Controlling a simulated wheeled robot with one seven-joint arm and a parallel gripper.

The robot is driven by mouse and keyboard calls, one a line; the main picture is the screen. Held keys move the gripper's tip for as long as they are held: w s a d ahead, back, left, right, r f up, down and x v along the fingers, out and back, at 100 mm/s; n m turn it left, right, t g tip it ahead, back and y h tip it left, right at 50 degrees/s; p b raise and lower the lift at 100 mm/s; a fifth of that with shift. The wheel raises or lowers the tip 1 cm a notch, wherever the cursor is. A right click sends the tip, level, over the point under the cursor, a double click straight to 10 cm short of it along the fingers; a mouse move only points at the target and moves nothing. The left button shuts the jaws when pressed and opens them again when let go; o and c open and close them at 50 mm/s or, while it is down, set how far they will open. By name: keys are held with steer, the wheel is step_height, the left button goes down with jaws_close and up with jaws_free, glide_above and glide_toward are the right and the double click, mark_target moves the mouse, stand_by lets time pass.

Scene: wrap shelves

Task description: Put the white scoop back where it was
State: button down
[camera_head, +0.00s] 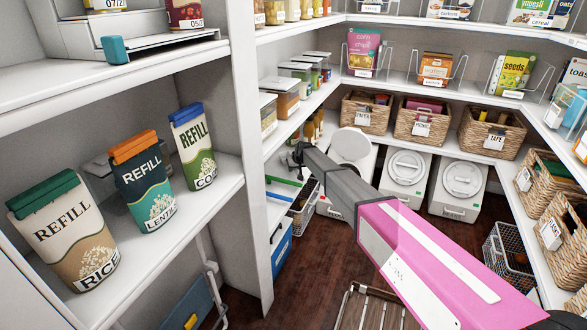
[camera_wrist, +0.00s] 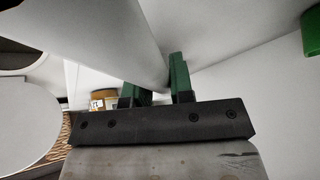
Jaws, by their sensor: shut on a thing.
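My gripper (camera_head: 300,156) is near the lower shelf beside the white upright, at the far end of my arm. In the wrist view its green fingers (camera_wrist: 160,82) are close together on a smooth white piece (camera_wrist: 95,35), which runs up and left from them. It seems to be the white scoop, but only part of it shows. In the head view the scoop cannot be made out. A white bin with its round lid raised (camera_head: 352,146) stands just right of my gripper. A pale round surface (camera_wrist: 25,115) shows at the left of the wrist view.
Two white bins with closed lids (camera_head: 406,167) (camera_head: 462,179) stand farther right, under wicker baskets (camera_head: 424,118). The white shelf upright (camera_head: 238,130) is close left of my gripper. A slatted wooden stool (camera_head: 378,308) stands on the floor below my arm.

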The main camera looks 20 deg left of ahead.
steer(key=shift+f, duration=0.4)
steer(key=c, duration=1)
jaws_free()
steer(key=shift+r, duration=0.15)
